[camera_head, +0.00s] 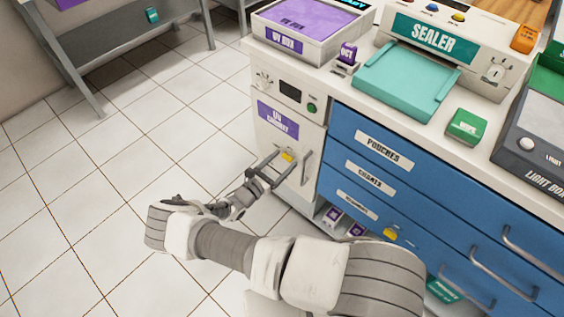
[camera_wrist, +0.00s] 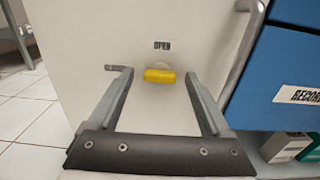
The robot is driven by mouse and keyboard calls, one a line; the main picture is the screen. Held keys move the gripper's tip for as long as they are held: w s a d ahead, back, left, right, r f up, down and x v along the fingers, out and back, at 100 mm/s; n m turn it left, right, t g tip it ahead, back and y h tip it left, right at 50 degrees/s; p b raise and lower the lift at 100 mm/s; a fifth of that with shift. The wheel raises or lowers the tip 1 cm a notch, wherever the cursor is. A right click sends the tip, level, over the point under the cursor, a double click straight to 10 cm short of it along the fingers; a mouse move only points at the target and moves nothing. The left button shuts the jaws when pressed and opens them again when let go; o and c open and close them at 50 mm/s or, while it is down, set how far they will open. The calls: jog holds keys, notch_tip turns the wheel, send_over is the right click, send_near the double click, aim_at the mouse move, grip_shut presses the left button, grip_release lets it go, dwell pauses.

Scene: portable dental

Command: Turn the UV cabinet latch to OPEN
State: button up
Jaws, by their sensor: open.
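The white UV cabinet (camera_head: 274,139) has a purple name label on its door. Its yellow latch (camera_head: 288,156) is a short bar on a pale round base; in the wrist view the latch (camera_wrist: 159,76) lies level. The word OPEN (camera_wrist: 162,45) is printed above it, and a small label (camera_wrist: 117,68), too blurred to read surely, is at its left. My gripper (camera_head: 281,162) is open in front of the door. In the wrist view the two fingers of my gripper (camera_wrist: 158,74) stand left and right of the latch, with visible gaps; contact is not seen.
A vertical door handle (camera_head: 307,167) is just right of the latch, near my right finger. Blue drawers (camera_head: 352,125) with grey handles stand farther right. A UV box (camera_head: 291,45) and a sealer (camera_head: 432,45) are on the counter above. The tiled floor at left is clear.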

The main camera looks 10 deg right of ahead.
jog(key=shift+c, duration=0.3)
grip_shut()
jog(key=shift+m, duration=0.4)
jog(key=m, duration=0.3)
jog(key=shift+s+m, duration=0.1)
jog(key=shift+m, duration=0.3)
jog(key=m, duration=0.4)
jog(key=shift+d, duration=0.1)
jog(key=m, duration=0.9)
jog(key=shift+f, duration=0.15)
jog(key=shift+m, duration=0.3)
